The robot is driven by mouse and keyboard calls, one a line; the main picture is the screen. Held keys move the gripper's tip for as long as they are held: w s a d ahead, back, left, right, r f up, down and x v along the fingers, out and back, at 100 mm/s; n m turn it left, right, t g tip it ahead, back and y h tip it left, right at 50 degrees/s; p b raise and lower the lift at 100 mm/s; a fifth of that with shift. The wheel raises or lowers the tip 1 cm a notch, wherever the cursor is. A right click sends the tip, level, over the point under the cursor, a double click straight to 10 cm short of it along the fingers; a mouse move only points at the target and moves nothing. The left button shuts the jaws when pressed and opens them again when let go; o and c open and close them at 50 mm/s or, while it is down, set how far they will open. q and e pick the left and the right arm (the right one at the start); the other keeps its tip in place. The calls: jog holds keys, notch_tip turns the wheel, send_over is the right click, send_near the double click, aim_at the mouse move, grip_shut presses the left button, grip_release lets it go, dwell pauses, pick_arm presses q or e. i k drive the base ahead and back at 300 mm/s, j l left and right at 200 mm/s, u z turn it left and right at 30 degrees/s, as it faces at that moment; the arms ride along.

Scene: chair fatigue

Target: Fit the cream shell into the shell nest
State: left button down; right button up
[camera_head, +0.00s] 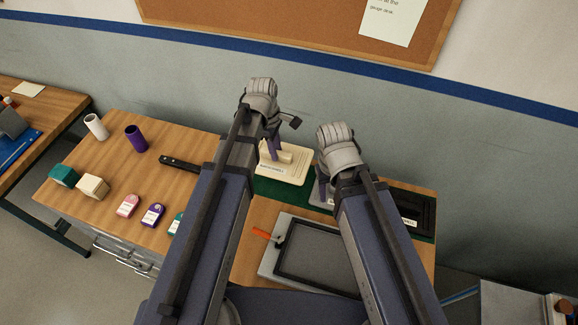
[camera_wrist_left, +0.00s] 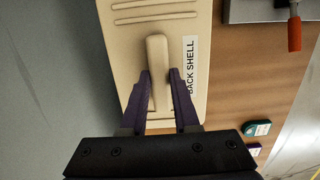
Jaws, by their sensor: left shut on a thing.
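The cream shell (camera_head: 296,174) is a flat, rounded plate with an upright grip and a white label reading BACK SHELL. It appears over the green mat at the back of the bench; I cannot tell whether it touches the mat. It fills the middle of the left wrist view (camera_wrist_left: 135,45). My left gripper (camera_wrist_left: 163,85) is shut on the shell's grip, one purple finger on each side. A grey fixture with a dark recessed rectangle (camera_head: 315,258), seemingly the shell nest, lies nearer, partly behind my arms. My right gripper (camera_head: 322,188) is right of the shell, its fingertips mostly hidden.
A black framed piece (camera_head: 425,208) with a partly hidden label lies at the right end of the green mat (camera_head: 268,188). An orange-handled clamp (camera_head: 262,234) sits on the fixture's left edge. Cups, blocks, small coloured pieces and a black bar (camera_head: 179,164) stand left. A wall rises behind.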

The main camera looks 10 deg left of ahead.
aim_at(312, 256)
jog(key=k+z, duration=0.15)
jog(key=k, duration=0.85)
jog(key=k+l, duration=0.3)
jog(key=k, duration=0.15)
jog(key=k+l+z, duration=0.15)
jog(key=k+l, duration=0.15)
jog(key=i+l, duration=0.1)
jog(key=i, duration=0.7)
